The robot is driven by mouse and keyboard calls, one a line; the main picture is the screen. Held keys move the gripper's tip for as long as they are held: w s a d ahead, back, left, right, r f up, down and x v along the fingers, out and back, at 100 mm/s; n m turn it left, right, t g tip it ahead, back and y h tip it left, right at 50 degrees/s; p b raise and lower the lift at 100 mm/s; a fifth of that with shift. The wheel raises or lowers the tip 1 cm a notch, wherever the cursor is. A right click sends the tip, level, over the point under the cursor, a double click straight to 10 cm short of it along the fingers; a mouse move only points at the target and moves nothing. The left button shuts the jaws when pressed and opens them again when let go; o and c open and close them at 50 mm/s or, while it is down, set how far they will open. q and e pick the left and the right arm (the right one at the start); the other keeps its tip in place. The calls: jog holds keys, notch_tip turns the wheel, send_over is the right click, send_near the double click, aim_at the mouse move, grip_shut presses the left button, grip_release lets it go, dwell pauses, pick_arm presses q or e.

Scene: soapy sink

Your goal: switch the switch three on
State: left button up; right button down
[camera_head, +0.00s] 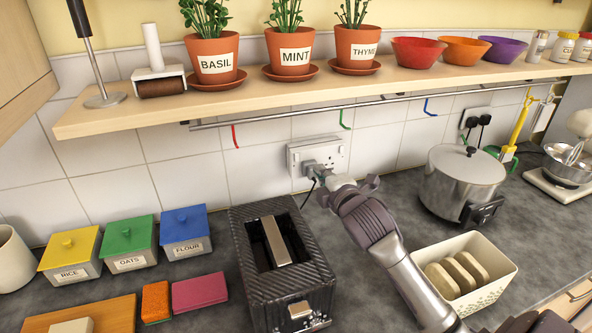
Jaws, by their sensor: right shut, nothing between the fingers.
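A white double wall socket (332,148) is on the tiled wall behind the toaster. A plug (309,169) sits in its lower left part, with a dark cable hanging down. My left gripper is not in view.
A black toaster (258,285) stands below the socket. A steel pot (463,172) and a cream basket (503,268) of bread-like pieces stand to the right. A shelf (130,116) with potted herbs and a hook rail (262,120) runs above.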

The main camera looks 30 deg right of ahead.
pick_arm(q)
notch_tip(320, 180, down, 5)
jog(key=b, duration=0.4)
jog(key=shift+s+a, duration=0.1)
pick_arm(e)
notch_tip(320, 180, down, 5)
jog(key=shift+r, duration=0.15)
jog(key=shift+w, duration=0.1)
jog(key=p, duration=0.3)
send_near(297, 161)
jog(key=x, duration=0.7)
jog(key=shift+w+d, duration=0.1)
jog(key=shift+w, duration=0.1)
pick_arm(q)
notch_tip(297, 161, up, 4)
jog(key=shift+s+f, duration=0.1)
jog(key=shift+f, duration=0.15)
